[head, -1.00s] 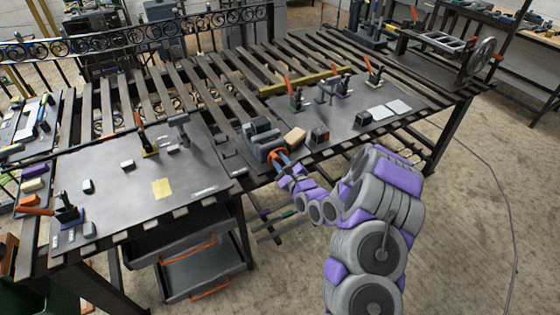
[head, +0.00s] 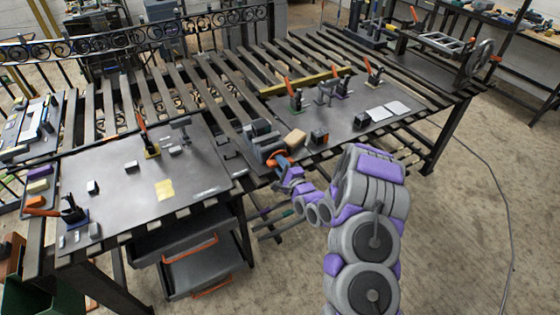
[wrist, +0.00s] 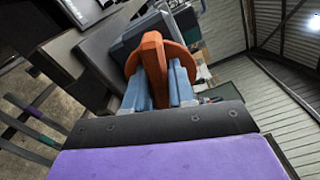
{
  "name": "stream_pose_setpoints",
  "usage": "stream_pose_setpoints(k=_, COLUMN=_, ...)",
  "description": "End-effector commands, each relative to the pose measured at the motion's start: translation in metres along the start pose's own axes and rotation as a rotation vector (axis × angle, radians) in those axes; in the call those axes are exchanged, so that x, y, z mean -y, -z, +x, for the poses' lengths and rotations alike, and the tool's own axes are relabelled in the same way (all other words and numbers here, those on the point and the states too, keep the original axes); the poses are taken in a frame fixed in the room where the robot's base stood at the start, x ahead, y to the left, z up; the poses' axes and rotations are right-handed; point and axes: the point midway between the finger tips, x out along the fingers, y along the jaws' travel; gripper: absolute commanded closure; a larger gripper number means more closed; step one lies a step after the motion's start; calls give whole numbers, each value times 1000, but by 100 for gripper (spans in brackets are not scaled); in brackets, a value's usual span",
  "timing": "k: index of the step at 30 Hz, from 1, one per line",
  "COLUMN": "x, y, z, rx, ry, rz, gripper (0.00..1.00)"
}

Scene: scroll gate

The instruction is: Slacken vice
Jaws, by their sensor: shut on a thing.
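The vice (head: 262,137) is a dark grey block-like body near the front edge of the slatted workbench, in the middle of the head view. Its orange handle (head: 278,158) faces me. In the wrist view the orange handle (wrist: 153,60) is a round disc with a raised bar across it. My gripper (head: 285,171) is at the handle. In the wrist view its blue fingers (wrist: 158,88) stand on both sides of the orange bar and are shut on it. The dark vice body (wrist: 140,32) lies behind the handle, partly hidden by it. The vice's jaws are too small to judge.
A tan block (head: 294,137) and a dark box (head: 319,139) sit right of the vice. Dark mats with toggle clamps (head: 150,142) lie on both sides. Drawers with orange handles (head: 197,271) hang below the bench. The floor at right is clear apart from a cable.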

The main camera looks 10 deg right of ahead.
Motion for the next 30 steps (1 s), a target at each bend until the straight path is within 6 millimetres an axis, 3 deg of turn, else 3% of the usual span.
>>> stream_pose_setpoints(k=30, x=-12, y=4, z=0, rx=5, ry=-14, rz=-962, gripper=100)
